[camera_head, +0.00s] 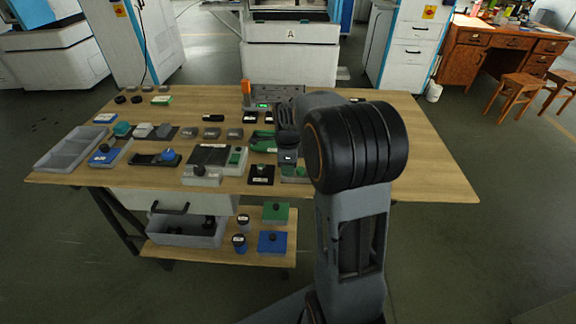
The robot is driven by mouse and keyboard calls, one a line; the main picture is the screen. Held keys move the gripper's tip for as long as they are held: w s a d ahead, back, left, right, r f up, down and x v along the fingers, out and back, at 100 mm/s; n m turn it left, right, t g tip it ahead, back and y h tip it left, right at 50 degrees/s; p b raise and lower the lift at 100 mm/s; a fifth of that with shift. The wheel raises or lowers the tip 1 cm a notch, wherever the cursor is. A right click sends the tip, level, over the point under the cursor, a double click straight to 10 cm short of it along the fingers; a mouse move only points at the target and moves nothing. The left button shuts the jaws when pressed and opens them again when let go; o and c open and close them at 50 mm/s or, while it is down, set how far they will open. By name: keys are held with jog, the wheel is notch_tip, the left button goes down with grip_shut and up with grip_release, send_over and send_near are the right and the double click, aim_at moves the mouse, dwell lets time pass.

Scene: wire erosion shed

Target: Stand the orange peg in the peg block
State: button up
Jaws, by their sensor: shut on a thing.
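My gripper (288,157) points down over the front middle of the workbench, small and partly hidden by my arm. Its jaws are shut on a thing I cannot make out. An upright orange piece (246,88) stands at the back of the bench, beside a grey panel with a green display; I cannot tell if it is the peg. Below my gripper are a grey block with green parts (293,173) and a dark square plate with a black knob (261,174). I cannot tell which item is the peg block.
The wooden bench (430,160) is crowded left of my arm and bare at the right. Blue, black and grey fixtures fill the middle. A lower shelf (270,256) holds a grey bin and blue and green blocks.

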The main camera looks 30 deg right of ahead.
jog(key=o, duration=1)
jog(key=shift+r, duration=0.15)
jog(key=shift+r+p, duration=3.1)
jog(key=shift+r, duration=0.3)
jog(key=n, duration=0.3)
jog(key=shift+f, duration=0.25)
jog(key=s+a+r+n+t+p, duration=0.1)
jog(key=s+a+r+n+p, duration=0.2)
jog(key=n, duration=0.4)
jog(key=s+a+r+n+t+p, duration=0.1)
jog(key=s+a+r+n+p, duration=0.2)
jog(key=s+r+n, duration=0.3)
jog(key=s+a+r+n+t+p, duration=0.1)
jog(key=s+a+r+n+p, duration=0.2)
jog(key=s+r+n, duration=0.2)
jog(key=shift+s+a+r+n+t, duration=0.2)
jog(key=shift+s+n, duration=0.35)
jog(key=shift+n, duration=0.2)
jog(key=shift+s+a+r+n+t, duration=0.1)
jog(key=shift+s+a+n, duration=0.05)
jog(key=shift+s+n, duration=0.5)
